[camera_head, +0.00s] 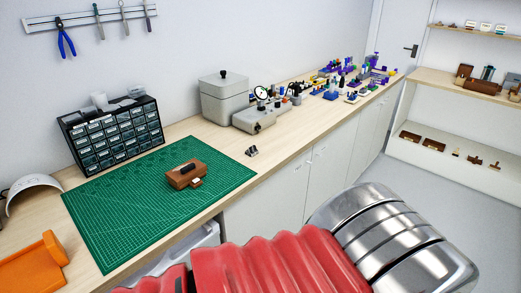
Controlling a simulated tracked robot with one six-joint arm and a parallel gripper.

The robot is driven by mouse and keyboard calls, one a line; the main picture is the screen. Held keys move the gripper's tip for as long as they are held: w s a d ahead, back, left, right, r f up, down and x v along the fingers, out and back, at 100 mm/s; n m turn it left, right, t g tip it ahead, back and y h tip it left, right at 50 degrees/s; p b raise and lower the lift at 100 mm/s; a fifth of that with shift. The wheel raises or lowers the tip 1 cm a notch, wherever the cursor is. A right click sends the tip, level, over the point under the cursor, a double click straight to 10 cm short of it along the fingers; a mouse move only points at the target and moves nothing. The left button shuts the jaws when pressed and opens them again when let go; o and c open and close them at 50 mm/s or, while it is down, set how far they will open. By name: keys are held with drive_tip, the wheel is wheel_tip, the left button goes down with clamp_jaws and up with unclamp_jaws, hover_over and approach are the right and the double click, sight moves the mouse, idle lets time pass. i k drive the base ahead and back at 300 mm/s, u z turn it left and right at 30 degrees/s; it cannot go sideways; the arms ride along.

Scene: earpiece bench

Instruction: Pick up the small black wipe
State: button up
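A brown wooden block (181,178) sits on the green cutting mat (120,205) on the bench. A small dark piece (188,168) lies on its top; it may be the black wipe, but it is too small to tell. A small dark object (251,151) stands on the bare bench just right of the mat; what it is cannot be made out either. My arm, with red bellows and shiny metal rings, fills the lower right in front of the bench. My gripper's fingers are not in view.
A black drawer cabinet (113,137) and a grey machine (224,97) stand along the wall. An orange tray (35,268) is at the lower left. Several small colourful items (345,75) crowd the far bench. Much of the mat is clear.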

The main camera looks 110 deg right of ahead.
sight(252, 151)
drive_tip(key=z, duration=0.5)
drive_tip(key=k, duration=0.2)
drive_tip(key=z, duration=4.2)
